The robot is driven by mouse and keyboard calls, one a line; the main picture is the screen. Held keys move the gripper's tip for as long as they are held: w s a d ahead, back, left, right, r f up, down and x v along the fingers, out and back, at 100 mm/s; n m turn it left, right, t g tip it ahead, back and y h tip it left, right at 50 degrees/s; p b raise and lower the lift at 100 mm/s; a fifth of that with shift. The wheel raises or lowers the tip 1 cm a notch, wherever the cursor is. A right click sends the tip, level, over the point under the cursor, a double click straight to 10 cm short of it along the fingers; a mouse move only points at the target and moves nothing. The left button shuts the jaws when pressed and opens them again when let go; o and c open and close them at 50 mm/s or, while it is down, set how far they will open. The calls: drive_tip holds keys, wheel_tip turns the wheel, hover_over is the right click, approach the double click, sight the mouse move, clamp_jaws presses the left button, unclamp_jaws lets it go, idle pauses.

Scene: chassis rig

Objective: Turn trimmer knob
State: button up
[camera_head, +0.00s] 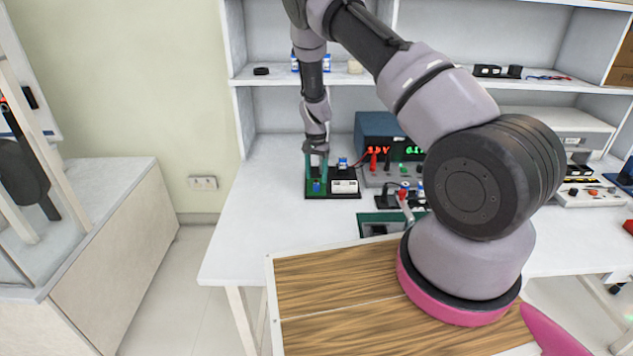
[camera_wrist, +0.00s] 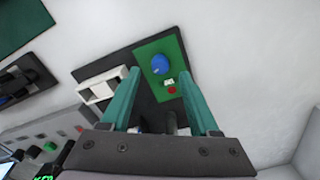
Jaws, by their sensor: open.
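The trimmer knob appears to be the round blue part (camera_wrist: 160,64) on a green board (camera_wrist: 150,48) in the wrist view. The board is fixed on a black base plate (camera_wrist: 120,62). In the head view the blue part (camera_head: 316,186) shows small, just below my gripper (camera_head: 316,166). My gripper (camera_wrist: 166,98) is open in the wrist view, with its two teal fingers apart and pointing toward the board. The blue part lies in the gap between the fingertips, a little beyond them. I cannot tell the exact distance or whether anything touches. Nothing is held.
A white block (camera_wrist: 102,86) sits beside the green board on the same plate. A blue power supply (camera_head: 374,130) with red and green displays stands behind to the right. Another dark green board (camera_head: 378,218) lies nearer. The white bench (camera_head: 245,215) is clear at left.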

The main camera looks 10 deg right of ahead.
wheel_tip(320, 180, up, 7)
drive_tip(key=shift+r, duration=0.15)
drive_tip(key=shift+r, duration=0.15)
wheel_tip(320, 180, up, 15)
drive_tip(key=t+y, duration=0.1)
drive_tip(key=y, duration=0.1)
hover_over(316, 184)
drive_tip(key=s+d, duration=0.1)
drive_tip(key=s, duration=0.1)
drive_tip(key=s+d+r+n+t+y, duration=0.1)
drive_tip(key=s+r, duration=0.4)
drive_tip(key=r, duration=0.3)
drive_tip(key=s+d+r+t, duration=0.1)
drive_tip(key=s+r, duration=0.3)
drive_tip(key=r, duration=0.4)
drive_tip(key=s+d+r+n+t, duration=0.1)
drive_tip(key=s+r, duration=0.4)
drive_tip(key=s, duration=0.6)
drive_tip(key=s+d+r+n+t, duration=0.1)
drive_tip(key=s+r+t, duration=0.2)
drive_tip(key=s, duration=0.9)
wheel_tip(316, 184, up, 3)
drive_tip(key=shift+s+d+f+h, duration=0.15)
drive_tip(key=shift+d+h, duration=0.2)
drive_tip(key=shift+h, duration=0.05)
